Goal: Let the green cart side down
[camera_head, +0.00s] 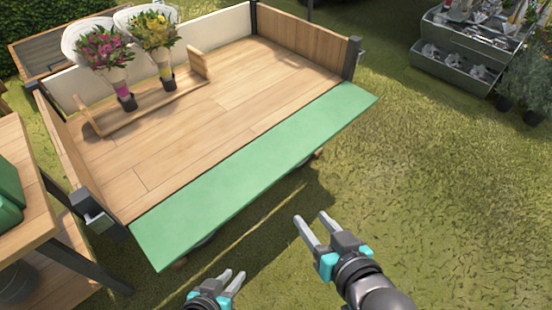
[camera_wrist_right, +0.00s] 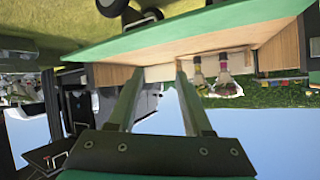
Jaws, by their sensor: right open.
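The green cart side (camera_head: 255,178) is a long flat panel along the near edge of the wooden cart bed (camera_head: 215,105). It is swung outward from the bed, lying roughly level; its exact angle is hard to tell. Its green edge also shows in the right wrist view (camera_wrist_right: 200,30), where the picture is upside down. My right gripper (camera_head: 312,230) is open and empty, over the grass in front of the panel, apart from it. My left gripper (camera_head: 230,281) is open and empty, low in the picture near the panel's front left corner.
Two bouquets (camera_head: 105,55) (camera_head: 155,38) stand in a wooden holder on the bed. A wooden table (camera_head: 28,200) with a green container stands at the left. A grey tiered stand (camera_head: 455,68) and plants are at the upper right. The grass at right is clear.

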